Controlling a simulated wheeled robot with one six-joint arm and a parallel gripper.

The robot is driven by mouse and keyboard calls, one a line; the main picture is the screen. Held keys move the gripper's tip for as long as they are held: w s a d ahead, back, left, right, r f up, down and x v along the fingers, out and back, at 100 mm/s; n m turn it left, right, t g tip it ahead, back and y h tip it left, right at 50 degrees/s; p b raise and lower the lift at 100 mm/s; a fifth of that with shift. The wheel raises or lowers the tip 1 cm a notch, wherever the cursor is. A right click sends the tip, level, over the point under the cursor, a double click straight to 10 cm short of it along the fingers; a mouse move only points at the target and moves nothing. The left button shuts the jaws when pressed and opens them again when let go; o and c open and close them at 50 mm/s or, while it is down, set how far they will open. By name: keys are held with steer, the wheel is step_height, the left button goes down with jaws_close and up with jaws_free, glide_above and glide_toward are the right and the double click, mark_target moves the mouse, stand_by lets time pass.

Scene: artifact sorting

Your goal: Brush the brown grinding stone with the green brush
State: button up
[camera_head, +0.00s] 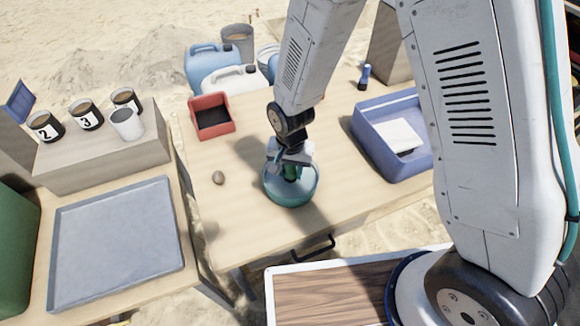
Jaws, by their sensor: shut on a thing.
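My gripper (288,162) points down over the wooden table and is shut on the green brush (291,174). Only a small green part of the brush shows between and below the fingers. The brush is at the round teal bowl (291,196), its lower end inside or behind the rim; I cannot tell whether it touches the bottom. A small brown stone (218,177), which looks like the grinding stone, lies on the table to the left of the bowl, apart from it and from my gripper.
A red bin (211,128) stands behind the stone and a blue bin (370,150) with a white item stands right. A dark blue flashlight-like object (365,77) stands at the back. A grey tray (115,240) and numbered cups (86,115) are left. The table around the stone is clear.

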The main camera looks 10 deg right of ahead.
steer(key=shift+s+d, duration=0.15)
steer(key=shift+s, duration=0.35)
steer(key=shift+w+a, duration=0.2)
steer(key=shift+w, duration=0.3)
steer(key=shift+w+a, duration=0.15)
steer(key=shift+w, duration=0.35)
steer(key=shift+s+d+f, duration=0.1)
steer(key=shift+s+d, duration=0.1)
steer(key=shift+s, duration=0.3)
steer(key=shift+s+d, duration=0.15)
steer(key=shift+s, duration=0.35)
steer(key=shift+w+a, duration=0.2)
steer(key=shift+w, duration=0.3)
steer(key=shift+w+a, duration=0.15)
steer(key=shift+w, duration=0.35)
steer(key=shift+r, duration=0.2)
steer(key=shift+r, duration=4.5)
